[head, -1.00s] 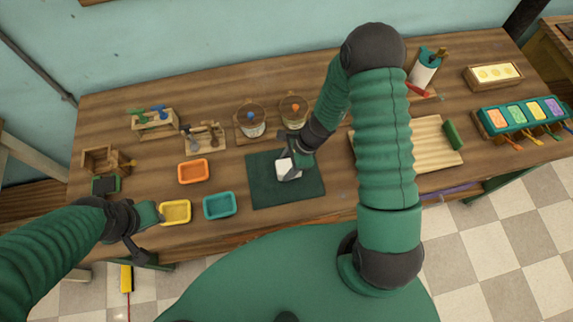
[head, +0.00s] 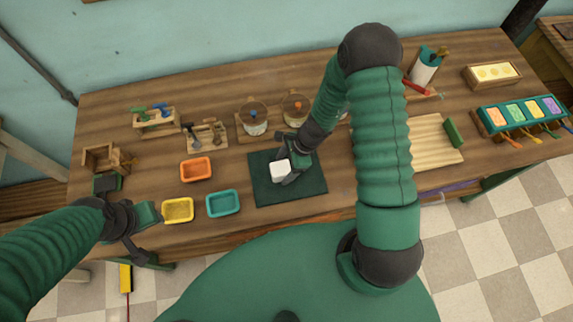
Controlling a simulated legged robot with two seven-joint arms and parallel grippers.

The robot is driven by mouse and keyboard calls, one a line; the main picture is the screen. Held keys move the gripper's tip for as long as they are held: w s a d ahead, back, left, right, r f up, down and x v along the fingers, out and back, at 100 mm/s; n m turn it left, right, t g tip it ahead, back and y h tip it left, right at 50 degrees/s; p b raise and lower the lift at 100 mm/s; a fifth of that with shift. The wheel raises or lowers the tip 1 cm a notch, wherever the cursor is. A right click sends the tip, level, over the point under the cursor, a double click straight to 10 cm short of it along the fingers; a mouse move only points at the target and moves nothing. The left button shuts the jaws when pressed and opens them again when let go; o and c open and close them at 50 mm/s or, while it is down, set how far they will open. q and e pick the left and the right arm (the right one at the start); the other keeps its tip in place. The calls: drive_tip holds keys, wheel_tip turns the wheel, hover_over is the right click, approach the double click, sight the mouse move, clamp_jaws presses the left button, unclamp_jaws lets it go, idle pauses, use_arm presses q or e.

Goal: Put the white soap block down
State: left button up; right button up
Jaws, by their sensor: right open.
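The white soap block (head: 280,171) is over the left-middle part of the dark green mat (head: 305,188). It looks to be on the mat or very close above it; I cannot tell which. My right gripper (head: 286,161) is open, with its dark fingers right at the soap block, partly hiding its upper and right sides. My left gripper (head: 136,226) hangs near the table's front left edge, away from the soap; its jaw opening is unclear.
Orange (head: 196,169), yellow (head: 178,209) and teal (head: 223,202) trays lie left of the mat. A ribbed wooden board (head: 432,143) lies to the right. The mat's right part is bare.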

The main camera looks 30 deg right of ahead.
sight(282, 167)
drive_tip(key=v, duration=0.3)
drive_tip(key=a+v, duration=0.1)
drive_tip(key=v, duration=0.2)
drive_tip(key=shift+w+r, duration=0.15)
drive_tip(key=shift+r, duration=0.15)
use_arm(q)
drive_tip(key=shift+a+f+b, duration=0.45)
drive_tip(key=shift+a+b, duration=0.05)
drive_tip(key=shift+b, duration=0.2)
use_arm(e)
drive_tip(key=s+r+n+h, duration=0.2)
drive_tip(key=r+n, duration=0.4)
drive_tip(key=n, duration=0.4)
drive_tip(key=s+a+r+n+t+h, duration=0.1)
drive_tip(key=s+r+n+h, duration=0.1)
drive_tip(key=s+r+n, duration=0.2)
wheel_tip(282, 167, up, 4)
drive_tip(key=n, duration=0.7)
drive_tip(key=shift+f, duration=0.15)
use_arm(q)
drive_tip(key=shift+d, duration=0.15)
use_arm(e)
drive_tip(key=shift+s+d, duration=0.1)
drive_tip(key=shift+s, duration=0.05)
